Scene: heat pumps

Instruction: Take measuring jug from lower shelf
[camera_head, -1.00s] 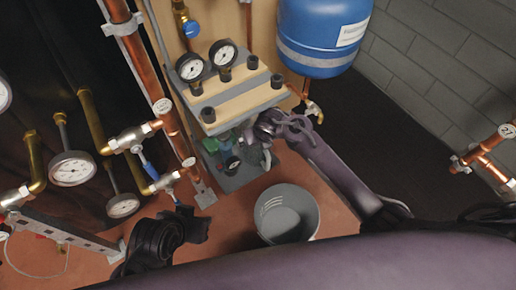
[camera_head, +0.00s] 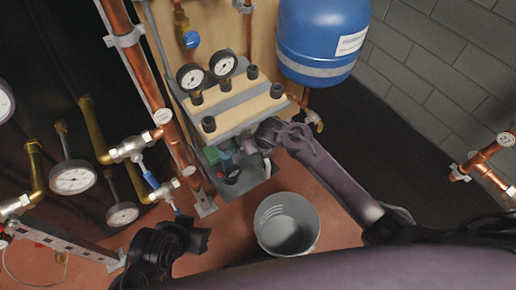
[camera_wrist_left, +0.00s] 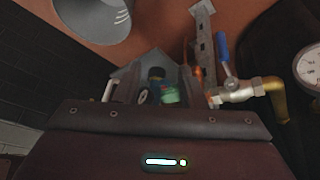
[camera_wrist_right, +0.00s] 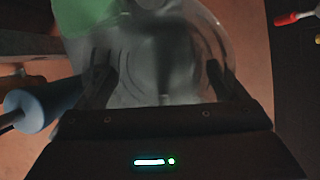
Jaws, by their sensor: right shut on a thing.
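A clear measuring jug (camera_wrist_right: 160,60) fills the upper middle of the right wrist view. My right gripper (camera_wrist_right: 160,80) is shut on it, with one dark finger at each side. In the head view my right gripper (camera_head: 252,146) reaches in at the right side of the lower shelf (camera_head: 245,181), under the wooden upper shelf (camera_head: 240,105). The jug is mostly hidden there by the gripper and upper shelf. My left gripper (camera_head: 204,240) is empty, low on the left and away from the shelf. Its fingers look apart in the left wrist view (camera_wrist_left: 150,92).
A green item (camera_wrist_right: 85,15) and a blue-handled tool (camera_wrist_right: 35,110) are close to the jug. A grey bucket (camera_head: 287,225) stands on the floor in front. Copper pipes with valves and gauges (camera_head: 73,178) crowd the left. A blue tank (camera_head: 320,35) hangs above right.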

